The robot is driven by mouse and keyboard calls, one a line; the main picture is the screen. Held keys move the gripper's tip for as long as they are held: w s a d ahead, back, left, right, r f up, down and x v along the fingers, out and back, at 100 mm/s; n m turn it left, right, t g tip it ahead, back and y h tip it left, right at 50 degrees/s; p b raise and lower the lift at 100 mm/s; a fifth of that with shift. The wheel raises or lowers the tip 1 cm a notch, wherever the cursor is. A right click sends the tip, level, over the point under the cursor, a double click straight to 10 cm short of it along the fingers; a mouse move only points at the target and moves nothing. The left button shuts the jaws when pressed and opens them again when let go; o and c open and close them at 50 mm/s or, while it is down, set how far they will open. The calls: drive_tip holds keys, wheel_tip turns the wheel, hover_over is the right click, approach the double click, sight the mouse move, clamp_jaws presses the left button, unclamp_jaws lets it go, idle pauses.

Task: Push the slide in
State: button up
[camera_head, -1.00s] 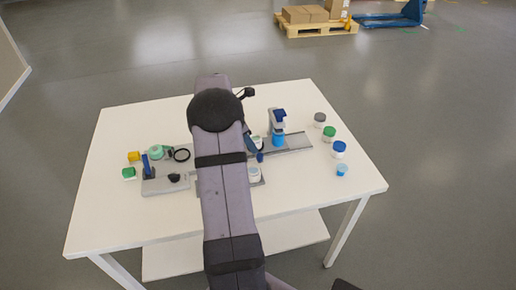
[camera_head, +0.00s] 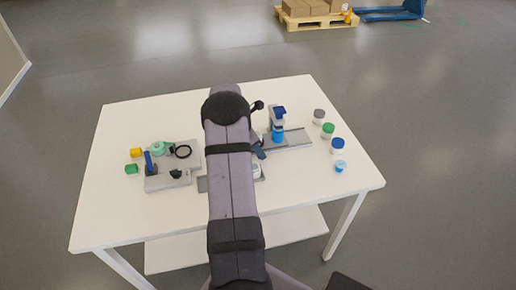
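The slide is the long grey rail (camera_head: 297,139) on the right half of the table. The filling station, a grey post with a dark blue top (camera_head: 278,112), stands over it. A bright blue cup (camera_head: 277,135) is under the blue top, at the rail. My gripper (camera_head: 259,151) is just left of the station, by the rail's left end. My arm hides most of it, and only a dark blue-grey part shows. Whether its fingers are open or touch the slide cannot be seen.
A grey fixture (camera_head: 160,183) with a blue lever and black ring is on the left, with yellow (camera_head: 136,153) and green (camera_head: 131,169) pieces. Several lidded jars (camera_head: 337,146) line the right edge.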

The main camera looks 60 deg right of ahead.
drive_tip(key=shift+c, duration=0.4)
clamp_jaws()
drive_tip(key=s+d+p, duration=0.1)
drive_tip(key=s+d, duration=0.5)
drive_tip(key=shift+s+d, duration=0.3)
drive_tip(key=shift+o, duration=0.4)
unclamp_jaws()
drive_tip(key=shift+s+d, duration=0.1)
drive_tip(key=shift+r, duration=0.2)
drive_tip(key=b+v, duration=0.2)
drive_tip(key=v, duration=0.5)
